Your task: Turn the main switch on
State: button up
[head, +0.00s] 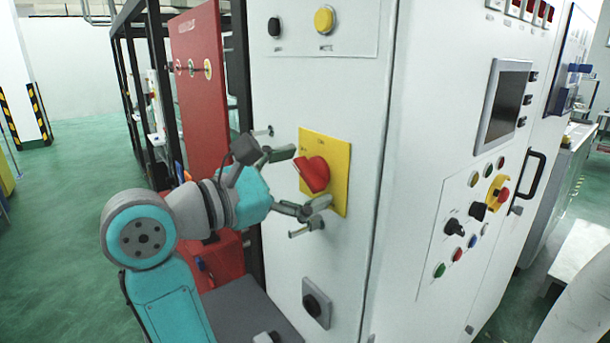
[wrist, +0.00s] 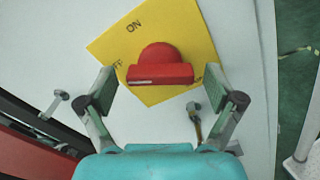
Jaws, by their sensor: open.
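The main switch is a red rotary knob (head: 312,174) on a yellow plate (head: 338,160) on the white cabinet's front. In the wrist view the red knob (wrist: 160,68) has its grip bar lying level across the picture. The yellow plate (wrist: 107,45) carries ON above the knob and a partly hidden OFF at its left. My gripper (head: 299,179) is open in front of the plate, one finger above and one below the knob. In the wrist view my gripper (wrist: 160,82) has a finger on each side of the knob, with gaps showing.
Small metal handles stick out of the cabinet (head: 280,60) above left of the plate and below it; the lower one (wrist: 195,115) is close to a finger. A black knob (head: 316,304) sits lower down. A red panel (head: 200,90) stands behind my arm.

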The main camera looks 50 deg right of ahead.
jog(key=shift+s+d, duration=0.1)
jog(key=shift+d, duration=0.15)
jog(key=c, duration=1.2)
jog(key=shift+o, duration=0.2)
jog(key=shift+m, duration=0.4)
jog(key=m, duration=1.1)
